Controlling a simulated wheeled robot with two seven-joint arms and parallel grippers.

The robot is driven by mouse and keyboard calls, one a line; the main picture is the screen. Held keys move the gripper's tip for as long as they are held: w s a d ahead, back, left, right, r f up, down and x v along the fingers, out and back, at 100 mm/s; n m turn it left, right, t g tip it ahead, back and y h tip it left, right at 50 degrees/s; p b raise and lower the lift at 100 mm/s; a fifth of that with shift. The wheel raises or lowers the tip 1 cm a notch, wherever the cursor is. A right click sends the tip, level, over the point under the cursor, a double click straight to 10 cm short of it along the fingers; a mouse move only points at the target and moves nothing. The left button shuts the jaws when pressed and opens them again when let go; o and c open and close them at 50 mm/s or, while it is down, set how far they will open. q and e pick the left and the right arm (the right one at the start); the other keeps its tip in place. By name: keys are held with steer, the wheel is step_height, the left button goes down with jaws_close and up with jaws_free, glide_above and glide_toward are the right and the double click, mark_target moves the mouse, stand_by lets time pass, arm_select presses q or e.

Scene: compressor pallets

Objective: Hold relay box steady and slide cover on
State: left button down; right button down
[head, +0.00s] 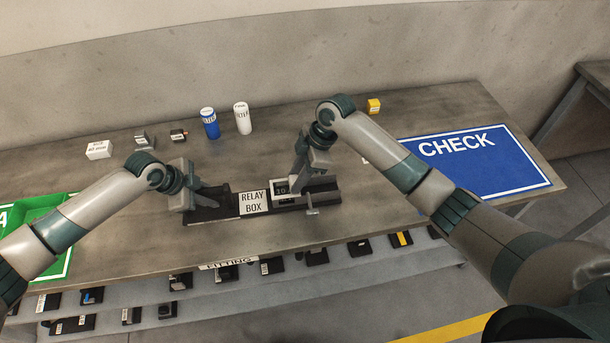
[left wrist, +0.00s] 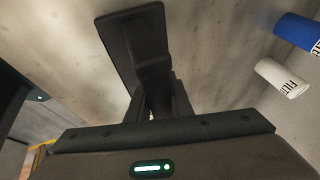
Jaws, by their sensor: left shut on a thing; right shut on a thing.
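The relay box (head: 253,203) is a long dark unit with a white "RELAY BOX" label, lying near the middle of the table. My left gripper (head: 207,198) is shut on its left end; in the left wrist view a dark flat part (left wrist: 135,45) extends beyond the fingers (left wrist: 160,105). My right gripper (head: 306,188) is shut on a dark piece with a small white-framed label (head: 281,187), which looks like the cover. This piece is at the right part of the box. The fingers hide the contact, so I cannot tell whether it is seated or just above.
A blue cylinder (head: 209,123) and a white cylinder (head: 242,117) stand behind the box.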

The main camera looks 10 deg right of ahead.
steer(key=shift+a, duration=0.25)
steer(key=c, duration=1.3)
jaws_free()
steer(key=shift+d+r, duration=0.1)
steer(key=shift+d+r, duration=0.1)
steer(key=shift+r, duration=0.15)
steer(key=v, duration=1.1)
steer(key=shift+r, duration=0.15)
